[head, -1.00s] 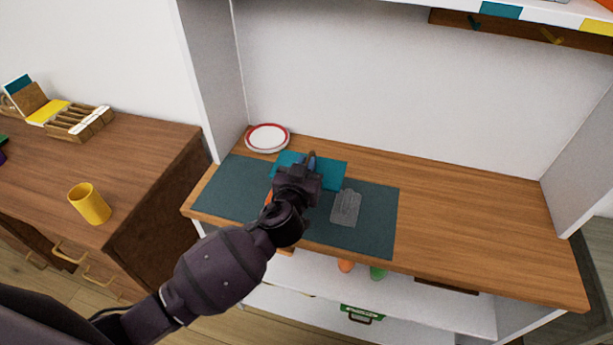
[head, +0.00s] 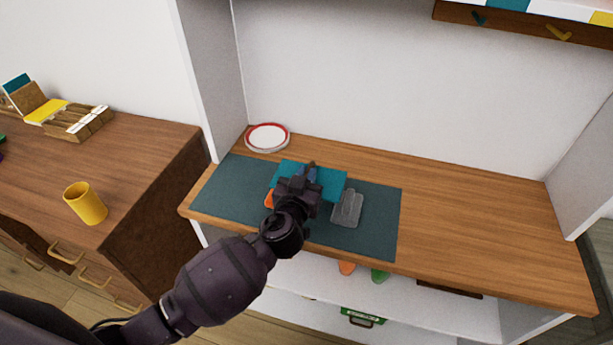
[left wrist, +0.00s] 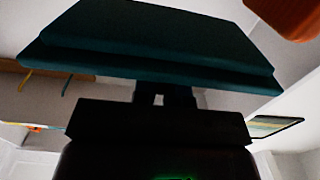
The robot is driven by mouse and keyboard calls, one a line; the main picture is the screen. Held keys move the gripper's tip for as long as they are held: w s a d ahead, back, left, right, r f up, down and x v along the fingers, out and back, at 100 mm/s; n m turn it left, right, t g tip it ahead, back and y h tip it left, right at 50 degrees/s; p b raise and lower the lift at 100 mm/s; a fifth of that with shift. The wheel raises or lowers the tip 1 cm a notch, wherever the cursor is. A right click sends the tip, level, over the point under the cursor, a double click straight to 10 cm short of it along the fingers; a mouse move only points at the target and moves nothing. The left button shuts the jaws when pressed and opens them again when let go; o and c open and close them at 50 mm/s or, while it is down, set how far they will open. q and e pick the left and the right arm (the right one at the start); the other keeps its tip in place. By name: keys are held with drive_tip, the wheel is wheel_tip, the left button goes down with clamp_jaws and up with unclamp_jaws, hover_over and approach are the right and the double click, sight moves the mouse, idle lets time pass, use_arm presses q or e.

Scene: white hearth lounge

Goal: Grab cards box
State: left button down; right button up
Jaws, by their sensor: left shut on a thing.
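A flat teal slab-like thing (head: 328,181) is at my left gripper (head: 308,177), over the dark mat. In the left wrist view the teal thing (left wrist: 150,40) is large and dark, right at the fingers (left wrist: 165,95). The left gripper is shut on it. No label shows, so I cannot tell whether it is the cards box. A small blue patch shows by the fingertips in the head view. A grey flat item (head: 347,208) lies on the mat to the right of the gripper. My right gripper is out of view.
The dark mat (head: 382,225) lies on a wooden shelf top (head: 480,220). A red-rimmed white plate (head: 267,137) is at its back left. An orange thing (head: 269,199) is partly hidden by my gripper. A yellow cup (head: 86,203) stands on the left cabinet. The right shelf top is clear.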

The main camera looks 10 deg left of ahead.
use_arm(q)
drive_tip(key=shift+s+f, duration=0.15)
drive_tip(key=shift+f, duration=0.5)
use_arm(e)
drive_tip(key=shift+w, duration=0.15)
use_arm(q)
drive_tip(key=c, duration=1.2)
unclamp_jaws()
drive_tip(key=shift+f, duration=0.1)
drive_tip(key=shift+o, duration=0.2)
drive_tip(key=shift+s+f, duration=0.1)
use_arm(e)
drive_tip(key=shift+s+f, duration=0.2)
drive_tip(key=shift+s, duration=0.05)
use_arm(q)
drive_tip(key=shift+r+p, duration=0.7)
drive_tip(key=shift+p, duration=0.05)
drive_tip(key=s+r+b, duration=0.1)
drive_tip(key=s, duration=1)
drive_tip(key=shift+s+a, duration=0.15)
drive_tip(key=shift+s, duration=0.05)
use_arm(e)
drive_tip(key=shift+w+r, duration=0.35)
drive_tip(key=shift+r, duration=0.05)
use_arm(q)
drive_tip(key=shift+a, duration=0.1)
